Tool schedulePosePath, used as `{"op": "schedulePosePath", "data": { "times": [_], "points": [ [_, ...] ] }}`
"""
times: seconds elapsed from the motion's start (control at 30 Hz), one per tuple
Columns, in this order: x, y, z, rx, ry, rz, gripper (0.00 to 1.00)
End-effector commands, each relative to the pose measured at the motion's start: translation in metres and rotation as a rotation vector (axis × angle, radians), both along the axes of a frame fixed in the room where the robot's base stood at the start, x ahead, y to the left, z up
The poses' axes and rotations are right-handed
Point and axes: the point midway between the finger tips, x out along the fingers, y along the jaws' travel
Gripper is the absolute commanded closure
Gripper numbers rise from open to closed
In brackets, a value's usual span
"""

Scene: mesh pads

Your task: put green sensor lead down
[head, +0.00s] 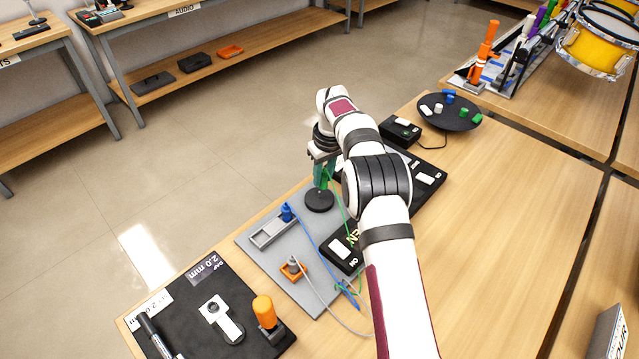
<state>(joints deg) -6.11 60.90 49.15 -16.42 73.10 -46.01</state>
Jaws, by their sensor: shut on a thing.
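My gripper (322,182) points down above a small black round pad (319,202) at the back of the grey board. It is shut on the green sensor lead, whose thin green cable (339,202) runs from beside the fingers down toward the black box. The held end is mostly hidden by the fingers, and I cannot tell whether it touches the pad. A blue lead (287,212) stands at the grey tray (272,232), with its blue cable running to the right.
The grey board (262,262) carries a black box (342,250) with a white switch. A black mat (188,305) holds a marker, a white gauge and an orange-handled tool. A dark dish (462,118) with coloured pieces stands behind right.

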Motion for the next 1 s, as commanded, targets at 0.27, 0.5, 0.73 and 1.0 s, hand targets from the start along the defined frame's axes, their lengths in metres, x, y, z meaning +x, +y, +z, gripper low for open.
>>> {"op": "schedulePosePath", "data": {
  "times": [0.27, 0.5, 0.73, 1.0],
  "points": [
    [-0.027, -0.065, 0.042, 0.000, -0.001, -0.006, 1.00],
    [-0.040, -0.096, 0.061, 0.000, 0.000, -0.003, 1.00],
    [-0.049, -0.078, 0.063, -0.001, 0.002, 0.081, 1.00],
    [-0.100, 0.007, 0.060, -0.004, -0.002, 0.476, 1.00]
  ]
}}
